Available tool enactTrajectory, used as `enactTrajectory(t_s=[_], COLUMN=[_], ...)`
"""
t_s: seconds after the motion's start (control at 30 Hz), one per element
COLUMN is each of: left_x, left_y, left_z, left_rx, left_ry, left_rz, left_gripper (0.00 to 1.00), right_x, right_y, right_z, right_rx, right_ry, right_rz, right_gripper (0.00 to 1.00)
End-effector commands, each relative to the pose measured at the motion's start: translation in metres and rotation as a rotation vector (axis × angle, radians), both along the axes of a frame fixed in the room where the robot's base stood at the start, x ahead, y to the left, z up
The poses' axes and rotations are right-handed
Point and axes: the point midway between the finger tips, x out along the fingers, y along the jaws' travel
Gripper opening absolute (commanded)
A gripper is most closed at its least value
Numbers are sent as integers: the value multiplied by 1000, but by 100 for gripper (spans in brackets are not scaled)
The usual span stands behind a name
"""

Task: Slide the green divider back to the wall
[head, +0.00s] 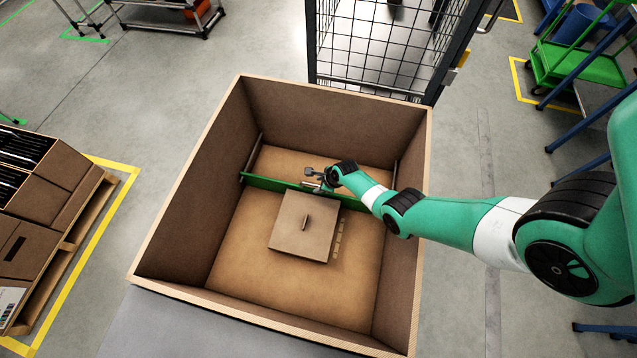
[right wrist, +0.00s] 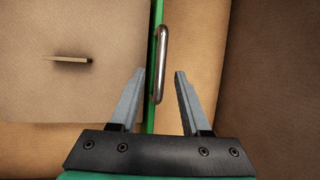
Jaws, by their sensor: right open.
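The green divider (head: 272,185) stands across the inside of the big open carton (head: 191,222), between its left and right walls, with a strip of floor behind it. In the right wrist view the divider (right wrist: 151,117) is seen edge-on, with a metal bar handle (right wrist: 161,65) on its side. My right gripper (head: 312,178) is at the divider's middle, and its fingers also show in the right wrist view (right wrist: 157,78). They are open, one on each side of the handle's line, and do not grip it. The left gripper is not in view.
A square brown box (head: 290,235) with a small raised tab lies on the carton floor in front of the divider. Thin rails (head: 254,150) run along the side walls. A mesh cage (head: 380,45) stands behind the carton.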

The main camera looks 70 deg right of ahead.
Motion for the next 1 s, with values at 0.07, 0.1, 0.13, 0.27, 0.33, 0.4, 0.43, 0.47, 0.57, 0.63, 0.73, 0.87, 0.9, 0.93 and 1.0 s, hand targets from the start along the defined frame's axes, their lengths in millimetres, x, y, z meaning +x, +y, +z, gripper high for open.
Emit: enactTrajectory(t_s=[0.07,0.1,0.13,0.27,0.33,0.4,0.43,0.47,0.57,0.63,0.73,0.87,0.9,0.93,1.0], left_x=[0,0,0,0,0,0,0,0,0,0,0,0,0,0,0], left_y=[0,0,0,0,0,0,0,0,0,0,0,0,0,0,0], left_z=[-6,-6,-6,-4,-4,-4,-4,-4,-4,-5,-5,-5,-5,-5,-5], left_rx=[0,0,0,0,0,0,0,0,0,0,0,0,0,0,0], left_ry=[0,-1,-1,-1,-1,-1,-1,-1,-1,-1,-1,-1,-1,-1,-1], left_rz=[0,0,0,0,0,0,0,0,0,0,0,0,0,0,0], left_gripper=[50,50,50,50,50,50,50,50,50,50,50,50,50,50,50], right_x=[2,3,3,3,3,3,3,3,3,3,3,3,3,3,3], right_y=[-1,-1,-1,-1,-1,-1,-1,-1,-1,-1,-1,-1,-1,-1,-1], right_z=[-5,-5,-5,-4,-4,-4,-4,-4,-4,-4,-4,-4,-4,-4,-4], right_rx=[-1,-1,-1,-1,-1,-1,-1,-1,-1,0,0,0,0,0,0], right_ry=[-1,-1,-1,-1,-1,-1,-1,-1,-1,-1,0,0,0,0,0], right_rz=[0,0,0,0,0,0,0,0,0,0,0,0,0,0,0], right_gripper=[47,47,47,47,47,34,29,24,6,0,0,0,0,0,0])
